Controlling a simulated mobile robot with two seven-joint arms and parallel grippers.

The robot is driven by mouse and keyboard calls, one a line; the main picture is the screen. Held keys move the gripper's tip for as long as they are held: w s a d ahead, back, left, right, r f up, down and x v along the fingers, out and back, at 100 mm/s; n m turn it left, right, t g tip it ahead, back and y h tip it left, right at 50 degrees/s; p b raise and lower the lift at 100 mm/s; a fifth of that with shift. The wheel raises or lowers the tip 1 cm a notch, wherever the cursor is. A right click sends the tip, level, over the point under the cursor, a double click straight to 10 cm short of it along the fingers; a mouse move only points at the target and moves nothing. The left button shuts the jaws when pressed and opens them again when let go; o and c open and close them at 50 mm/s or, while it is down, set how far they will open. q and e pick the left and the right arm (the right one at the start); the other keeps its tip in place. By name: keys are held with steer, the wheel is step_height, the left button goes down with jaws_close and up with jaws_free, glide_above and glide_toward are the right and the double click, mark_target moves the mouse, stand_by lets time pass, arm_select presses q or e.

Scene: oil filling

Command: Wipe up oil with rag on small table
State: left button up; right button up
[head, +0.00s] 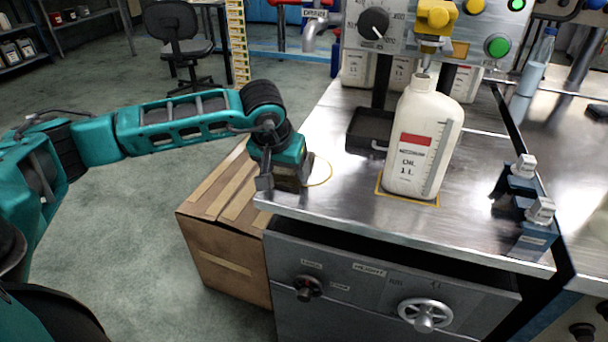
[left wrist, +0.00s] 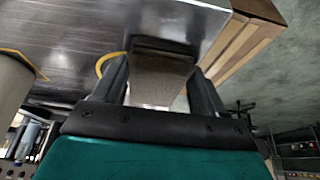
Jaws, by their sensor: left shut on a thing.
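My left gripper (head: 284,176) is at the left edge of the metal table (head: 350,205), pointing down. It is shut on a grey-brown rag (head: 292,183), low at the tabletop; whether it touches is hard to tell. In the left wrist view the rag (left wrist: 160,82) sits between the two fingers. A yellow ring (head: 325,172) is marked on the table, partly hidden behind the gripper. I cannot make out any oil on the table. My right gripper is not in view.
A white oil bottle (head: 424,140) stands in a yellow square under a nozzle (head: 432,45). A black tray (head: 370,130) lies behind it to the left. A cardboard box (head: 225,215) stands on the floor beside the table. Blue clamps (head: 522,195) are at the right.

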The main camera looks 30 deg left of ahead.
mark_target(324, 187)
arm_select(q)
steer(key=shift+s+a, duration=0.1)
steer(key=shift+a, duration=0.2)
steer(key=d, duration=0.8)
steer(key=shift+d, duration=0.4)
steer(key=a, duration=0.2)
steer(key=s+a+b, duration=0.1)
steer(key=a, duration=0.2)
steer(key=s+a, duration=0.1)
steer(key=a, duration=0.2)
steer(key=shift+a, duration=0.15)
steer(key=w+d, duration=0.1)
steer(key=d, duration=0.1)
steer(key=w+d, duration=0.1)
steer(key=d, duration=0.2)
steer(key=w+d+b, duration=0.1)
steer(key=w+d, duration=0.1)
steer(key=shift+d, duration=0.4)
steer(key=a, duration=0.2)
steer(key=s+a, duration=0.1)
steer(key=a, duration=0.2)
steer(key=s+a+b, duration=0.1)
steer(key=a, duration=0.2)
steer(key=shift+a, duration=0.15)
steer(key=shift+w+d, duration=0.25)
steer(key=shift+d, duration=0.65)
steer(key=shift+w+d, duration=0.2)
steer(key=shift+d, duration=0.65)
